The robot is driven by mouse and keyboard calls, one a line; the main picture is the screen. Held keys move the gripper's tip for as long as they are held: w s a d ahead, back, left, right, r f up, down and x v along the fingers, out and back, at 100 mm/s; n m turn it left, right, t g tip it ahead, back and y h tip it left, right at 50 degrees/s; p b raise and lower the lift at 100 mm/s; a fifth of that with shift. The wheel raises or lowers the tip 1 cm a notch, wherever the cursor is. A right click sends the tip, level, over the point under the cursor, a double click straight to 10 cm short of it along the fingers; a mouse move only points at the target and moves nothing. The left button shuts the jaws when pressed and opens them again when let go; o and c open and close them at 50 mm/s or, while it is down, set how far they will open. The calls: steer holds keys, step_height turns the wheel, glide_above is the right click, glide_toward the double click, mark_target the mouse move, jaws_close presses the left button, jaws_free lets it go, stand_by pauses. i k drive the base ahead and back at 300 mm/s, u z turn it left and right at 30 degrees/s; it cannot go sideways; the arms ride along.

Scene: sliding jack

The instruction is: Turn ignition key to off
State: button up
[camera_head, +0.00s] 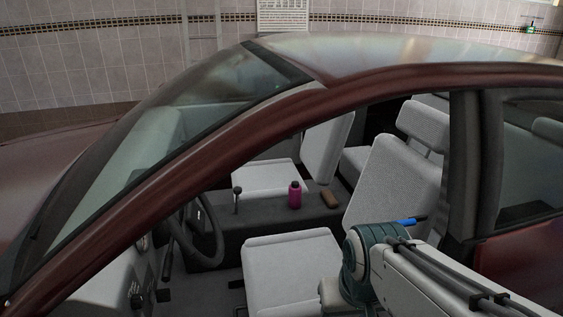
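The ignition key cannot be made out in this view. The black steering wheel (219,242) stands at the left inside the car, and the area behind it is dark and partly hidden by its rim. The grey dashboard (104,284) with small dark controls lies to the lower left. My arm (430,280) reaches in from the lower right, over the front seat area. My gripper is not in view, so I cannot see what it holds.
The dark red car frame (215,140) arches over the cabin. A light grey front seat (290,268) lies between my arm and the steering wheel. A gear lever (237,200), a magenta bottle (295,195) and a brown object (330,199) are on the centre console.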

mark_target(163, 294)
steer(key=u, duration=1.85)
steer(key=k, duration=0.5)
steer(key=z, duration=0.5)
steer(key=i, duration=0.5)
